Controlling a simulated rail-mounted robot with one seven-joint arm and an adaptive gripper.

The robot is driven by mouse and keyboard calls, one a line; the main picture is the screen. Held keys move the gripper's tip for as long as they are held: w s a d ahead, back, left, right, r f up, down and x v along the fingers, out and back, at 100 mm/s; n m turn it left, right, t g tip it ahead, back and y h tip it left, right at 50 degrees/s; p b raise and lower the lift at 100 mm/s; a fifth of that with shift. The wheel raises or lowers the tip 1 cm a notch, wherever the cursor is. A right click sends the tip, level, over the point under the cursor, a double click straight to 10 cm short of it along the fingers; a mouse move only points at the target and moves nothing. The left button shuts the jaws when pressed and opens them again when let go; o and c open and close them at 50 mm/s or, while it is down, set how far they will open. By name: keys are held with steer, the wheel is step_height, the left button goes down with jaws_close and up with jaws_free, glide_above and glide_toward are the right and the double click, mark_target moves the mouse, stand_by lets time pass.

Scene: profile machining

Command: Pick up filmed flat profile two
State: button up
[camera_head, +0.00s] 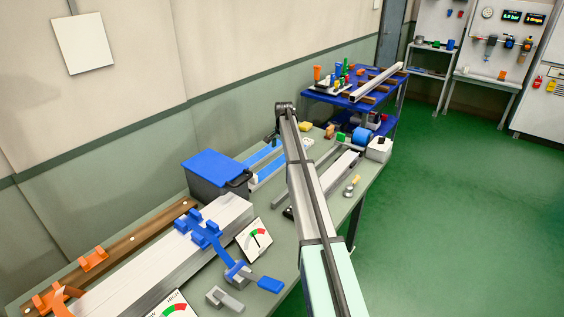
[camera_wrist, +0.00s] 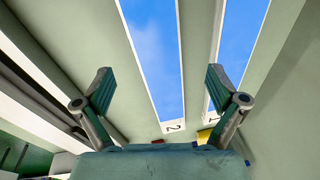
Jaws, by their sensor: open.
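Filmed flat profile two (camera_wrist: 150,50) is a long flat strip with blue film and pale edges, marked "2" at its near end in the wrist view. It lies between the two fingers of my gripper (camera_wrist: 159,76), which is open and empty. The fingers appear above the bench, apart from the strip. A second blue-filmed strip marked "1" (camera_wrist: 242,40) lies to the right, partly behind the right finger. In the head view, the blue-filmed strips (camera_head: 264,154) lie on the bench beyond the blue-lidded box. My arm hides part of that area, and the fingertips are not clear there.
Grey and white profiles (camera_head: 338,172) lie right of my arm on the bench (camera_head: 362,190). A blue-lidded box (camera_head: 213,172), a large pale profile (camera_head: 165,262) and gauges (camera_head: 255,238) crowd the near side. A blue cart (camera_head: 325,98) stands beyond. A yellow item (camera_wrist: 204,136) lies near the strip ends.

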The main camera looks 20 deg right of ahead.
mark_target(282, 160)
steer(key=shift+w+d+f+p, duration=0.15)
steer(key=shift+f+p, duration=0.35)
steer(key=shift+f, duration=0.8)
steer(key=shift+w+f+p, duration=0.1)
steer(key=shift+f+p, duration=0.4)
steer(key=shift+f, duration=0.75)
steer(key=c, duration=1.6)
steer(key=shift+r, duration=0.1)
steer(key=shift+c, duration=0.2)
